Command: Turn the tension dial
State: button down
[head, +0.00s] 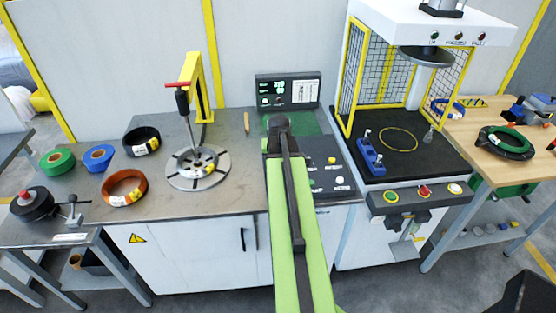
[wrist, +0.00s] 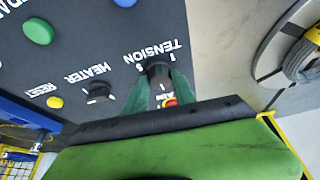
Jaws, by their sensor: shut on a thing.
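The tension dial (wrist: 157,69) is a small black knob on the dark control panel (wrist: 85,50), beside the word TENSION, in the wrist view. My gripper (wrist: 158,80) has its two green fingers on either side of the dial and is shut on it. The fingers hide part of the knob and its marks, so I cannot read its setting. In the head view the panel (head: 325,160) shows behind my arm, which hides the dial and the fingertips.
A black heater knob (wrist: 98,93), a yellow reset button (wrist: 55,102), a green button (wrist: 38,31) and a red button (wrist: 170,102) sit near the dial. The turntable (head: 185,181) stands left, the caged press (head: 400,145) right. A display (head: 287,91) stands behind.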

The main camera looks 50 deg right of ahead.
jog(key=shift+m, duration=0.3)
jog(key=c, duration=1)
grip_release()
jog(key=shift+c, duration=0.2)
